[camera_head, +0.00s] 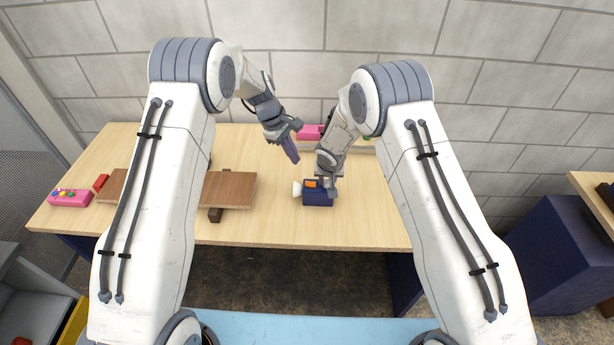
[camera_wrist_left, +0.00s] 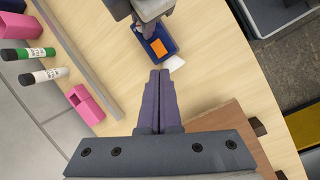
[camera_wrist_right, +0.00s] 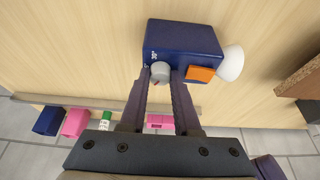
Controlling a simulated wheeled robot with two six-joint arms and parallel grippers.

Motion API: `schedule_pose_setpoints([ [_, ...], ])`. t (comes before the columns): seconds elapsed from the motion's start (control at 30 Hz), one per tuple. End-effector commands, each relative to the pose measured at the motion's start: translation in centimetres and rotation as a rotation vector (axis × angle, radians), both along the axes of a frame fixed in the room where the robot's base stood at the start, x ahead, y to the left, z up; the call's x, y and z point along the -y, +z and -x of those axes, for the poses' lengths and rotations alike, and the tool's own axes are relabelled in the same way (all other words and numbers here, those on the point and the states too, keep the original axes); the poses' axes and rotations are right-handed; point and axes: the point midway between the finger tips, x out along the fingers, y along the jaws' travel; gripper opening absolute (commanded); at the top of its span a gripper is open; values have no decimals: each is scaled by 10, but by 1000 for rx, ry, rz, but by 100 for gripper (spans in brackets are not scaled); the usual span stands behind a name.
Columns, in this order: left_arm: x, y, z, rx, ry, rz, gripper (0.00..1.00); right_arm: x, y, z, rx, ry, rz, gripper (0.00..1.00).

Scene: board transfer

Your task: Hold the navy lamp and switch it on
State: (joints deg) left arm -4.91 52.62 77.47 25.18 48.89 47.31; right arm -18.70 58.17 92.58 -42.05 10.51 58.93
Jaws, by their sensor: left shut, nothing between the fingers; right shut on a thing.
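The navy lamp (camera_head: 317,199) is a small dark blue box on the wooden table, with a white cone-shaped head at its left and an orange switch (camera_head: 311,184) on top. It also shows in the left wrist view (camera_wrist_left: 165,34) and the right wrist view (camera_wrist_right: 185,38). My right gripper (camera_wrist_right: 162,76) is shut on the lamp at a grey knob (camera_wrist_right: 160,70), beside the orange switch (camera_wrist_right: 201,74). My left gripper (camera_head: 294,158) is shut and empty above the table, behind and left of the lamp, apart from it. Its closed purple fingers (camera_wrist_left: 159,76) point toward the lamp.
A brown board (camera_head: 229,189) rests on a dark block at left. A pink box with coloured buttons (camera_head: 70,198) and a red piece (camera_head: 100,183) lie farther left. Along the back rail are pink holders (camera_wrist_left: 86,104) and markers (camera_wrist_left: 43,76). The table's front right is clear.

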Motion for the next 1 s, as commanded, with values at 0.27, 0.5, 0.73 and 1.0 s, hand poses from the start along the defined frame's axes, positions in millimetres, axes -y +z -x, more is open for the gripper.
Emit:
schedule_pose_setpoints([
  [0.27, 5, 13, -2, 206, -658, -40, 0, 0, 0, 0, 1, 0, 0, 0],
  [0.5, 8, 24, -3, 377, -1232, -69, 0, 0, 0, 0, 1, 0, 0, 0],
  [0.73, 10, 34, -4, 530, -1782, -85, 0, 0, 0, 0, 1, 0, 0, 0],
  [1.0, 12, 44, -4, 666, -2304, -87, 0, 0, 1, 0, 1, 0, 0, 0],
])
